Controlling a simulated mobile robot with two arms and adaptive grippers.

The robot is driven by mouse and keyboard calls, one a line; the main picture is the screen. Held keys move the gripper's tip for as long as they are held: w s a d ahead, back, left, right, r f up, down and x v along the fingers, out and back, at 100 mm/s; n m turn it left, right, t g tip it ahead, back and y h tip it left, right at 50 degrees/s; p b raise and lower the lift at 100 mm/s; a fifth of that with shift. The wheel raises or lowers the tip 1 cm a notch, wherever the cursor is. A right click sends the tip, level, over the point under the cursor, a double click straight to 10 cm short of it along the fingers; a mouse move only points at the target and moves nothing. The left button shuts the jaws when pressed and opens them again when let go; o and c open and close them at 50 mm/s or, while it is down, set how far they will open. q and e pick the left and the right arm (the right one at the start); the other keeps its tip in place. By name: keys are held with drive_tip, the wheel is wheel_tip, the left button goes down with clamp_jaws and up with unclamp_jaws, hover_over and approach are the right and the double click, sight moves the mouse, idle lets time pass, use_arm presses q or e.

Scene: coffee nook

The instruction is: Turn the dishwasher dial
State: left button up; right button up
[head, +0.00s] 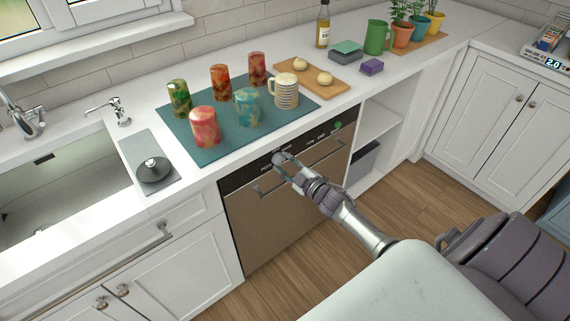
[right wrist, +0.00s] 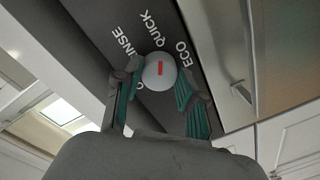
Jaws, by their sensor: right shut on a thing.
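The dishwasher (head: 285,205) has a brown front and a dark control panel (head: 240,177) along its top. In the right wrist view the dial (right wrist: 152,80) is a round white knob with a short red mark. The mark runs nearly upright in that picture, roughly in line with the word QUICK; RINSE is to the left and ECO to the right. My right gripper (right wrist: 158,98) is shut on the dial, one finger at each side. In the head view the right gripper (head: 284,165) is at the panel and largely hides the dial. My left gripper is not in view.
A dishwasher handle (head: 300,168) runs just below the panel. Above, a teal mat (head: 180,138) holds several colourful cups and a striped mug (head: 286,93). A sink (head: 60,185) is at left, open shelves (head: 375,125) at right. The wooden floor in front looks clear.

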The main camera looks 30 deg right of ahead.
drive_tip(key=o, duration=1.1)
drive_tip(key=shift+o, duration=0.2)
drive_tip(key=shift+s, duration=0.1)
drive_tip(key=s+d, duration=0.1)
drive_tip(key=s, duration=1)
drive_tip(key=shift+s+d+r, duration=0.2)
drive_tip(key=shift+s+r, duration=0.1)
drive_tip(key=shift+s, duration=0.1)
